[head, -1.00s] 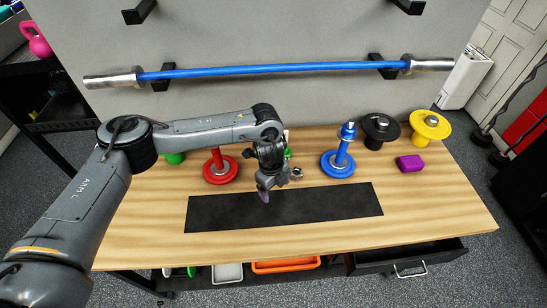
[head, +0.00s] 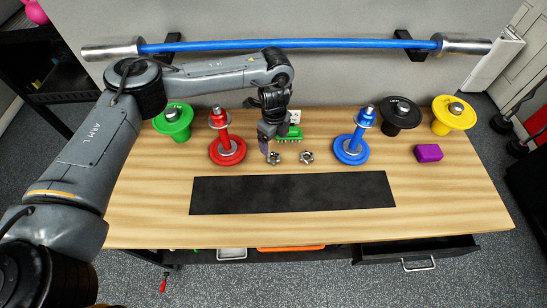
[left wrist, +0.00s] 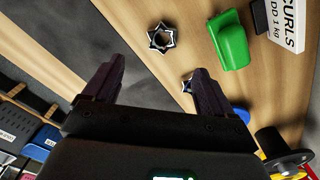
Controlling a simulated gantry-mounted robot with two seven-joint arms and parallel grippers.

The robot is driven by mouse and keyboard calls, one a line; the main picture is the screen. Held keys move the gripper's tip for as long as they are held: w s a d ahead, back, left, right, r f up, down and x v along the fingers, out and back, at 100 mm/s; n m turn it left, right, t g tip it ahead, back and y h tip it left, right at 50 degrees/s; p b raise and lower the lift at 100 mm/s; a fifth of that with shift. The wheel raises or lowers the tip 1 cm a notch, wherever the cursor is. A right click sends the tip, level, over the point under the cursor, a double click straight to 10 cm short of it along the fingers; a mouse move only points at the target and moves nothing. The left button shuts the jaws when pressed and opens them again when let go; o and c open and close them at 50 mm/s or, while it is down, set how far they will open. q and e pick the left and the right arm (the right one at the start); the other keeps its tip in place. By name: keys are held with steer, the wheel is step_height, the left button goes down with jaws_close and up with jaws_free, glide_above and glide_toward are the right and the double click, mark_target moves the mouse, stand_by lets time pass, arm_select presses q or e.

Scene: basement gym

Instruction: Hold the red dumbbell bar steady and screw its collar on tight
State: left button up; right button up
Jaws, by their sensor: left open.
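The red dumbbell bar (head: 221,127) stands upright on a red plate (head: 228,152) at the back left of the bench. Two silver star-shaped collars lie on the wood: a left one (head: 274,158) and a right one (head: 307,157). In the left wrist view two collars also show, one clear of the fingers (left wrist: 161,37) and one partly hidden by a finger (left wrist: 187,85). My left gripper (head: 266,141) is open and empty, fingers pointing down close to the left collar; it also shows in the left wrist view (left wrist: 155,88). My right gripper is not in view.
A green brush (head: 290,132) and a sign card (head: 295,116) stand just behind the collars. A blue bar (head: 362,125) stands to the right. Green, black and yellow weights and a purple block (head: 428,153) flank them. The black mat (head: 292,193) in front is bare.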

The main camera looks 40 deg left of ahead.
arm_select(q)
glide_above(273, 160)
steer(key=shift+d+f+p, duration=0.2)
steer(key=shift+f+p, duration=0.15)
steer(key=shift+f, duration=2)
steer(key=shift+a+f+p, duration=0.1)
steer(key=shift+f+p, duration=0.25)
steer(key=shift+f, duration=0.2)
steer(key=shift+w+a+f+p, duration=0.1)
steer(key=shift+f+p, duration=0.35)
steer(key=shift+f, duration=1.6)
steer(key=c, duration=1.3)
